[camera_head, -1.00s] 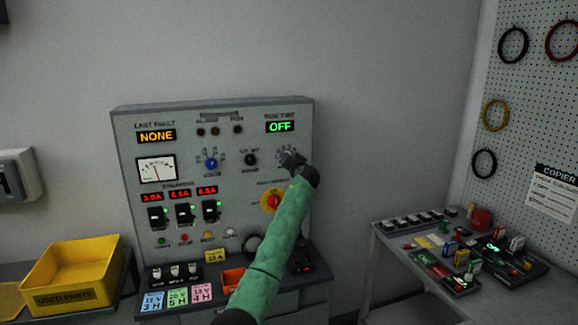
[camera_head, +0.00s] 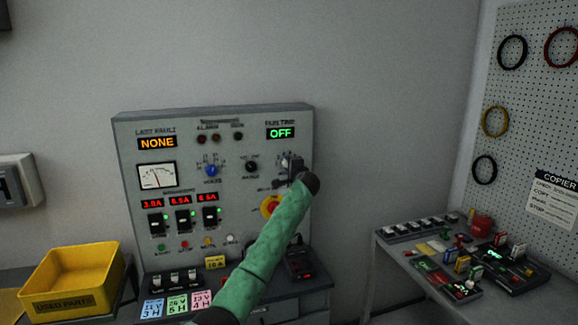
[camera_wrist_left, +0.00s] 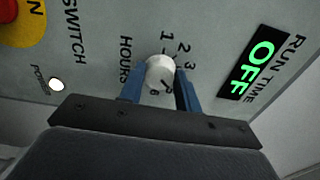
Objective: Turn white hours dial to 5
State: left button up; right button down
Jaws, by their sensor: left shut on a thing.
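The white hours dial (camera_wrist_left: 160,73) sits on the grey panel, with the numerals 1, 2 and 3 showing beside it in the left wrist view. Other numerals are partly covered. My left gripper (camera_wrist_left: 160,86) has its two blue fingers on either side of the dial and is shut on it. In the head view, my left gripper (camera_head: 292,165) is at the panel's upper right and hides most of the dial. The run time display (camera_head: 280,133) reads OFF in green, also in the left wrist view (camera_wrist_left: 261,67). My right gripper is not in view.
Close by on the panel are the blue volts dial (camera_head: 211,170), a black knob (camera_head: 251,167) and a red-and-yellow switch (camera_head: 270,206), partly behind my arm. A yellow bin (camera_head: 72,280) stands at left. A cluttered bench (camera_head: 385,242) is at right.

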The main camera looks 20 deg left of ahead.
pick_arm(q)
jog(key=shift+f+m+p, duration=0.1)
jog(key=shift+m+p, duration=0.45)
jog(key=shift+m, duration=1.15)
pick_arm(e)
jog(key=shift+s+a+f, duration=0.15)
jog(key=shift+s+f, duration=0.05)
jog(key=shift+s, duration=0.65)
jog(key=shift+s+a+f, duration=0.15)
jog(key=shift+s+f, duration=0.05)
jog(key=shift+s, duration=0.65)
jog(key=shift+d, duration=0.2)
pick_arm(q)
jog(key=o, duration=0.9)
jog(key=shift+d, duration=0.1)
jog(key=shift+o, duration=0.4)
jog(key=b+v, duration=0.3)
jog(key=v, duration=0.4)
jog(key=shift+s+d+b, duration=0.25)
jog(key=shift+s+b, duration=0.05)
jog(key=shift+b, duration=0.05)
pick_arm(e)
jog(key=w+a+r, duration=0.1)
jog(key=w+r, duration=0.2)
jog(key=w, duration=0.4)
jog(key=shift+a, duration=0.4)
